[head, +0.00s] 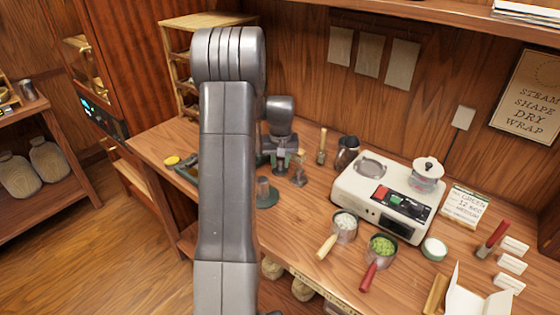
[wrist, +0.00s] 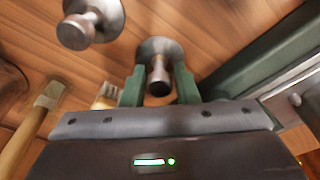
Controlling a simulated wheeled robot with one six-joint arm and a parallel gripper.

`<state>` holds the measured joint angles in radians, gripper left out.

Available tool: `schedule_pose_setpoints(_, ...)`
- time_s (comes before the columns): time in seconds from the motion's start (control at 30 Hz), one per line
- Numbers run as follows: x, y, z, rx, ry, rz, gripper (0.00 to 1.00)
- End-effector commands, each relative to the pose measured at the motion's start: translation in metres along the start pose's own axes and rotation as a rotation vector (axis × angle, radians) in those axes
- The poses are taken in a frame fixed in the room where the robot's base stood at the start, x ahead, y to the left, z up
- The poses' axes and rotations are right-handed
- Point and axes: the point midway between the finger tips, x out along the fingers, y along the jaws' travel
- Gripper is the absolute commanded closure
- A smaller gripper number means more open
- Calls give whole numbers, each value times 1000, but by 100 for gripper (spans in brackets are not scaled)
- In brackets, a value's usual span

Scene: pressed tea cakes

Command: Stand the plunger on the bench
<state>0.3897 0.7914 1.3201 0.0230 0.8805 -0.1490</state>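The plunger (wrist: 158,70) is a grey metal piece with a round disc and a narrow stem, seen from above in the wrist view. My gripper (wrist: 160,88) has a green finger on each side of the stem and looks shut on it. The disc points away from the gripper, towards the wooden bench (head: 318,205). I cannot tell whether it touches the wood. In the head view my gripper (head: 281,161) is low over the bench, and the plunger is mostly hidden there. A similar metal stemmed piece (wrist: 90,22) stands apart, also visible in the head view (head: 300,174).
A metal cup on a green base (head: 265,192) stands near my arm. A wooden-handled brush (head: 322,148) and a dark metal jug (head: 347,152) are behind. A white machine (head: 385,195) and two handled pans (head: 345,226) are to the right. A green bar (wrist: 245,68) runs close beside my gripper.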

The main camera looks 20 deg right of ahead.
Motion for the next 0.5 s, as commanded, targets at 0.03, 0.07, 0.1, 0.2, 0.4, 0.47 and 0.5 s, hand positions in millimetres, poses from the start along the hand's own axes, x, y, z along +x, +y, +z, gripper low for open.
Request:
schedule_pose_setpoints(0.03,-1,0,0,0,0,0,62)
schedule_pose_setpoints(0.07,-1,0,0,0,0,0,57)
schedule_pose_setpoints(0.1,-1,0,0,0,0,0,57)
schedule_pose_setpoints(0.2,-1,0,0,0,0,0,57)
schedule_pose_setpoints(0.4,-5,0,-1,0,1,0,57)
schedule_pose_setpoints(0.47,-9,0,-1,0,2,0,57)
schedule_pose_setpoints(0.5,-14,0,-1,0,3,0,57)
